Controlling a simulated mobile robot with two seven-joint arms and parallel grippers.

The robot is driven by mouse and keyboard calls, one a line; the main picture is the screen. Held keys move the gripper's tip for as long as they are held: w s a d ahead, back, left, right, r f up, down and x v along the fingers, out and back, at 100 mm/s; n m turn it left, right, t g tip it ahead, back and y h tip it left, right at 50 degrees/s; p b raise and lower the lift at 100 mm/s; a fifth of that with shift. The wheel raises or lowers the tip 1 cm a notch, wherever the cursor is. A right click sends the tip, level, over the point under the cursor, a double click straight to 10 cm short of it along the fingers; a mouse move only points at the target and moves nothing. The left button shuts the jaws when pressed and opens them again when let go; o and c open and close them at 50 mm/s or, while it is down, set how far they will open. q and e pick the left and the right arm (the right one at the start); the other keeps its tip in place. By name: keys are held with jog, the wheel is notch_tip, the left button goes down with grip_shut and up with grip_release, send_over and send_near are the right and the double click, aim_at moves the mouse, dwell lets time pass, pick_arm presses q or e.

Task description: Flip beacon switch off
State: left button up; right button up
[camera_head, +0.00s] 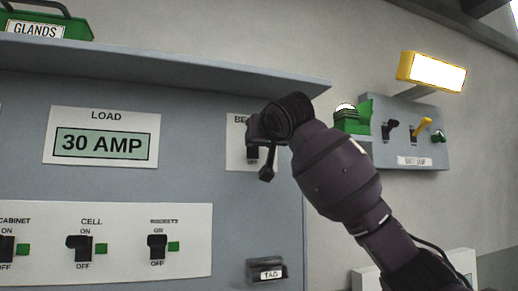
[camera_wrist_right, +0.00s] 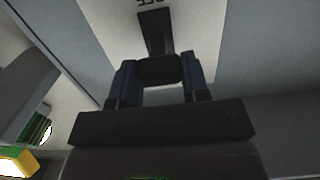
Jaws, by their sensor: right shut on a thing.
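The beacon switch plate (camera_head: 235,150) is a white label at the right end of the grey panel. Its lettering is mostly hidden behind my right gripper, with only "BE" showing. The dark beacon switch (camera_head: 252,154) shows partly below the gripper. My right gripper (camera_head: 266,132) is at the switch, its arm coming in from the lower right. In the right wrist view, its two fingers stand on either side of the dark switch lever (camera_wrist_right: 157,69), shut on it. Whether the lever is up or down is hard to tell. My left gripper is not in view.
A "30 AMP" load plate (camera_head: 105,144) is left of the beacon plate. A lower plate (camera_head: 125,225) holds several black switches with green markers. A TAG holder (camera_head: 267,272) sits below. A second switch box (camera_head: 410,150) with a yellow lamp (camera_head: 432,72) is at right.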

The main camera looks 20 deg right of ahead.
aim_at(255, 148)
notch_tip(255, 148, down, 3)
jog(key=t+b, duration=0.2)
jog(key=t, duration=0.1)
jog(key=shift+a+r+t+b, duration=0.1)
jog(key=shift+r+t+b, duration=0.1)
jog(key=shift+t+b, duration=0.1)
jog(key=f+t+b, duration=0.1)
jog(key=t, duration=0.1)
jog(key=shift+w+f+t, duration=0.1)
jog(key=shift+t, duration=0.3)
jog(key=t+b, duration=0.1)
jog(key=f+t, duration=0.1)
jog(key=t, duration=0.1)
jog(key=shift+w+b, duration=0.25)
jog(key=shift+b, duration=0.15)
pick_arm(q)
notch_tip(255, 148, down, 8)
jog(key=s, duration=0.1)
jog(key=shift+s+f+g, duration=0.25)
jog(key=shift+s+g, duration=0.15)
pick_arm(e)
jog(key=shift+t, duration=0.3)
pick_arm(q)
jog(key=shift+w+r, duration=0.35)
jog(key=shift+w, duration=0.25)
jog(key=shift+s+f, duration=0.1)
